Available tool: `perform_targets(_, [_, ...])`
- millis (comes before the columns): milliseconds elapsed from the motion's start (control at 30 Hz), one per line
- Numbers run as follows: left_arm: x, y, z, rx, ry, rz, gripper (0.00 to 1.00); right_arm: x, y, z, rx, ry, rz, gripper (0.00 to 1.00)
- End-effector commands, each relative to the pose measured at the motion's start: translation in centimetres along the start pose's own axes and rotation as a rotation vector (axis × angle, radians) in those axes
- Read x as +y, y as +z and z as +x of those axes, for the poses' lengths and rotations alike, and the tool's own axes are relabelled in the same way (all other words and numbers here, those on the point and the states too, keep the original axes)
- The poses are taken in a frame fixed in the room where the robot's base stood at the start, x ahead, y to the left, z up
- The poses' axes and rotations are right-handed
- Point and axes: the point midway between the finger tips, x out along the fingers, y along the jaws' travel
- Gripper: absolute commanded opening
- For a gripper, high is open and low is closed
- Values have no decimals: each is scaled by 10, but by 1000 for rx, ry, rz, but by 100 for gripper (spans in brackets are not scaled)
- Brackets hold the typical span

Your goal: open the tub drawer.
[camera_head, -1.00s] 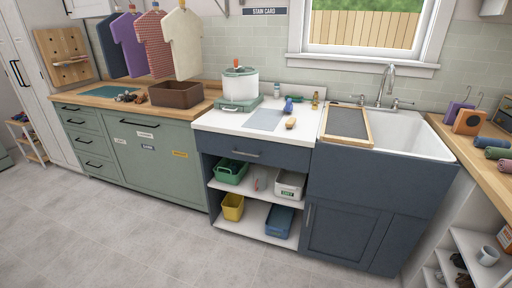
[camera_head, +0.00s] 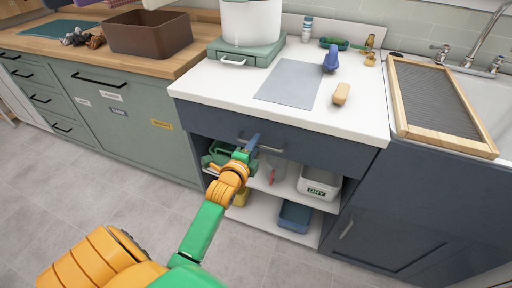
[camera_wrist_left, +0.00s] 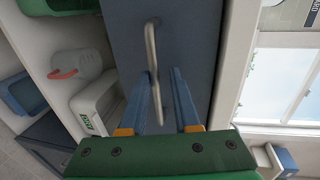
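The tub drawer (camera_head: 310,153) is the navy front under the white countertop, and it is shut flush. Its metal bar handle (camera_head: 272,147) is partly behind my left gripper (camera_head: 252,146) in the head view. In the left wrist view the handle (camera_wrist_left: 151,45) runs along the navy drawer front (camera_wrist_left: 185,35). There my left gripper (camera_wrist_left: 160,80) is open, its two blue fingers apart with the lower part of the handle between them. I cannot tell whether either finger touches the handle. My right gripper is in neither view.
Below the drawer, open shelves hold a green tub (camera_head: 217,153), a white tub (camera_head: 318,183) and a blue tub (camera_head: 295,216). A grey mat (camera_head: 290,82) and a tan brush-like item (camera_head: 341,93) lie on the countertop. The floor in front is clear.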

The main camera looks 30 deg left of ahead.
Motion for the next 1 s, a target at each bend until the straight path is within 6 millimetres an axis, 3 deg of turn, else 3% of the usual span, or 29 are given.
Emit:
perform_targets(200, [-1,0,2,1,-2,-1,25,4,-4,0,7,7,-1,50])
perform_targets(233, [0,0,2,1,-2,-1,23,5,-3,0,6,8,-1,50])
perform_targets(300, [0,0,2,1,-1,-1,4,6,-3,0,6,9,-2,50])
perform_targets(333, [0,0,2,1,-2,-1,0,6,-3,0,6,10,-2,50])
perform_targets(1000, [-1,0,2,0,-4,-1,0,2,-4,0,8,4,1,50])
